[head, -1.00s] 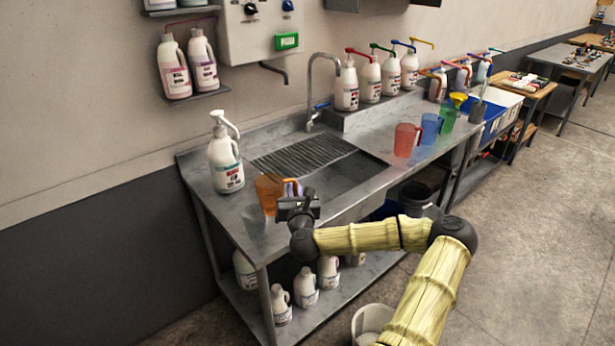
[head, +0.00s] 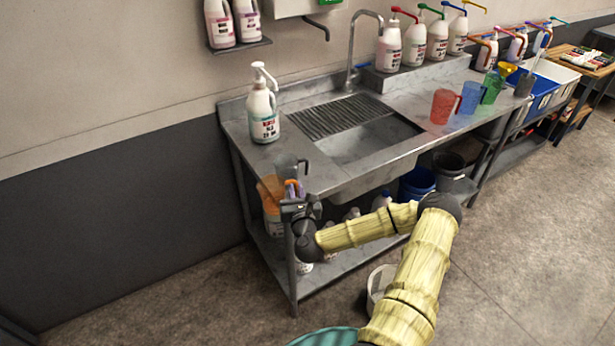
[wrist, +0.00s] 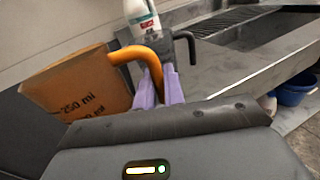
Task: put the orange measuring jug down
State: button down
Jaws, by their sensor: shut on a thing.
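My gripper (head: 291,188) is shut on the handle of the orange measuring jug (head: 268,187). In the wrist view, the purple fingers (wrist: 159,88) pinch the orange handle, and the jug's body (wrist: 72,90) hangs to the left, with "250 ml" printed on it. In the head view the jug overlaps the near left corner of the steel sink table (head: 262,152). I see no contact with the table top. A clear grey jug (head: 290,166) with a dark handle stands on that corner, close behind my gripper; its handle also shows in the wrist view (wrist: 190,47).
A white pump bottle (head: 263,116) stands at the table's back left. The sink basin (head: 365,140) lies right of it. Red (head: 443,106), blue (head: 471,98) and green (head: 493,86) jugs stand farther right. Some bare top lies between pump bottle and grey jug.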

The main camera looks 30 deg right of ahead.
jog(key=s+a+f+n+y+b, duration=0.1)
jog(key=s+a+f+y+b, duration=0.1)
jog(key=a+f, duration=0.5)
jog(key=s+a+f+n+y+b, duration=0.2)
jog(key=a+f+b, duration=0.4)
jog(key=f, duration=0.5)
jog(key=shift+s+a+t+y, duration=0.3)
jog(key=shift+s+a+y, duration=0.15)
jog(key=shift+s, duration=0.45)
jog(key=shift+d+f, duration=0.1)
